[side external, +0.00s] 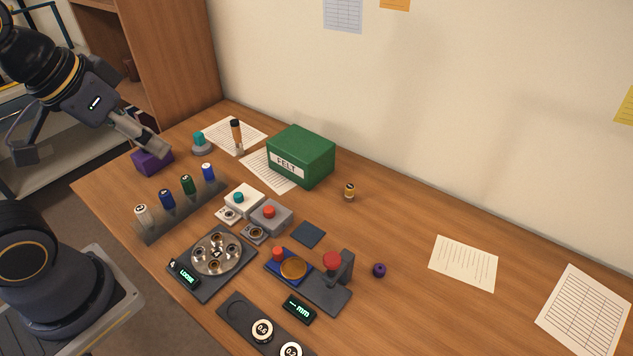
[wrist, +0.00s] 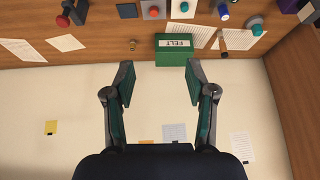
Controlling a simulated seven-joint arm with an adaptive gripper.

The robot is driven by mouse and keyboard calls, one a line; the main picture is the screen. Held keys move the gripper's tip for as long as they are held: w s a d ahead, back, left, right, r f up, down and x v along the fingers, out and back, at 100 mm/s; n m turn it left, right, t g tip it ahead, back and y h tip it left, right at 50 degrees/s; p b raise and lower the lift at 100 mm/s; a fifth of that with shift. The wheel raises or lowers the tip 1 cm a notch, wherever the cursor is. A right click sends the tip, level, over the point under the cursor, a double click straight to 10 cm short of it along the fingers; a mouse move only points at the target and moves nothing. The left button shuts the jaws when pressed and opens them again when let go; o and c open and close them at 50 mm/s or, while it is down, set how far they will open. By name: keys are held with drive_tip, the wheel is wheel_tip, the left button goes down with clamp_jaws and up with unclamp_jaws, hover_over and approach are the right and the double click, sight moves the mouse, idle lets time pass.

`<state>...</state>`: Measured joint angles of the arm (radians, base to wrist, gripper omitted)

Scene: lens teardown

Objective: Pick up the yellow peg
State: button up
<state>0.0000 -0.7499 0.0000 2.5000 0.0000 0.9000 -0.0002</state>
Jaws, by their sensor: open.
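The yellow peg appears to be the small yellow and dark upright piece (side external: 349,193) on the open table, right of the green felt box. It also shows small in the wrist view (wrist: 133,44), left of the box. My gripper (side external: 88,155) is at the upper left in the side view, far from the peg. One finger appears above or in front of a purple block (side external: 152,161); I cannot tell whether they touch. In the wrist view the two fingers (wrist: 158,72) are spread with nothing between them.
The green felt box (side external: 301,157) stands left of the peg. A rack of several cylinders (side external: 180,213), button blocks (side external: 270,216), a round plate fixture (side external: 212,262) and a red-knobbed press (side external: 333,270) fill the front.

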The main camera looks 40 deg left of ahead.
drive_tip(key=w+r+n+t, duration=0.2)
drive_tip(key=w+r, duration=0.3)
drive_tip(key=g, duration=0.2)
hover_over(349, 187)
drive_tip(key=s+a, duration=0.3)
drive_tip(key=s, duration=0.2)
wheel_tip(349, 187, down, 14)
drive_tip(key=shift+m+g, duration=0.5)
drive_tip(key=w+d+f, duration=0.1)
drive_tip(key=f, duration=0.5)
drive_tip(key=w+d+f, duration=0.1)
drive_tip(key=f, duration=0.5)
drive_tip(key=w+d+f, duration=0.1)
drive_tip(key=f, duration=0.6)
drive_tip(key=shift+w+d, duration=0.1)
drive_tip(key=shift+d, duration=0.2)
drive_tip(key=x, duration=0.5)
drive_tip(key=shift+w+a+f, duration=0.15)
drive_tip(key=shift+a+f, duration=0.1)
drive_tip(key=shift+f, duration=0.1)
clamp_jaws()
